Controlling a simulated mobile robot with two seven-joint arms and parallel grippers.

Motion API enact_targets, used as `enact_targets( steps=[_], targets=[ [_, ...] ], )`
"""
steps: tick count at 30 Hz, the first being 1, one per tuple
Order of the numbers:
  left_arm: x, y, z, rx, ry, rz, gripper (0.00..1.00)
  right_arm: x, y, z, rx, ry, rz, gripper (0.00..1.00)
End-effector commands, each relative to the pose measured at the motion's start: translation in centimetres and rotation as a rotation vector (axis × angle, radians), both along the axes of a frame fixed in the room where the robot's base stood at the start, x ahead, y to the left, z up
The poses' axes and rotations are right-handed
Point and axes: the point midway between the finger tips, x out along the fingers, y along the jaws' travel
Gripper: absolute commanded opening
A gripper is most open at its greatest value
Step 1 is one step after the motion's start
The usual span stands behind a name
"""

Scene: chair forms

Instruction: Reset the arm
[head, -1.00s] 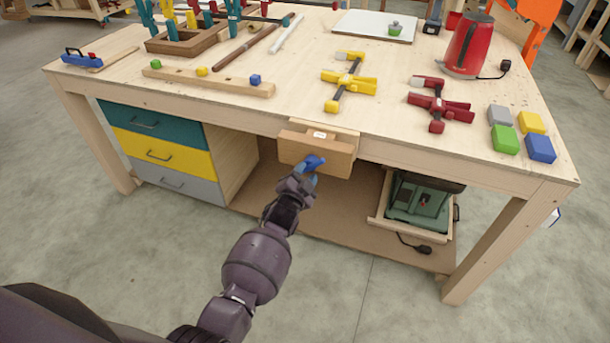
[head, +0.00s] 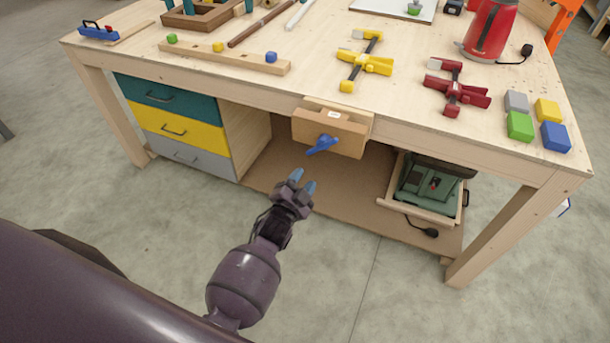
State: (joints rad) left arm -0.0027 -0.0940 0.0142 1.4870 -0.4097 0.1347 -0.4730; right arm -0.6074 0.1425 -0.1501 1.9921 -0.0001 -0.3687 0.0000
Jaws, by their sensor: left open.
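My left arm reaches in from the lower left. My left gripper (head: 301,185) is open and empty, with its blue-tipped fingers apart. It hangs in front of the workbench (head: 420,130), below and a little left of a wooden vise (head: 340,128) on the bench's front edge. The vise has a blue handle (head: 323,145), which stands clear of the fingertips. My right gripper is not in view.
Drawers (head: 172,128) in teal, yellow and grey sit under the bench at left. Clamps, colored blocks and a red kettle (head: 492,30) lie on the top. The floor in front is clear.

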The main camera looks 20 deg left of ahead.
Motion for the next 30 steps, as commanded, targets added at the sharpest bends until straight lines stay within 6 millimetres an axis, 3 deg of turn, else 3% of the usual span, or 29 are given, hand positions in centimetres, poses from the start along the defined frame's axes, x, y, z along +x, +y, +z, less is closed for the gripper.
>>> enact_targets(
  steps=[17, 20, 25, 30],
  targets=[
    [0.0, 0.0, -0.1, -0.02, 0.005, 0.001, 0.4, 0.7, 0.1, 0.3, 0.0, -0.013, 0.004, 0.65],
    [0.0, 0.3, -0.5, -0.084, 0.039, 0.017, 0.4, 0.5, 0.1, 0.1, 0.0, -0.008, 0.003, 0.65],
    [0.3, 1.0, 1.5, -0.294, 0.084, 0.058, 0.4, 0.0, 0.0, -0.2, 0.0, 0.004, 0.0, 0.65],
    [-2.8, 2.6, 1.4, -0.469, 0.166, 0.098, 0.4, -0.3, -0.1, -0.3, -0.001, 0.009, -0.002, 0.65]
  ],
)
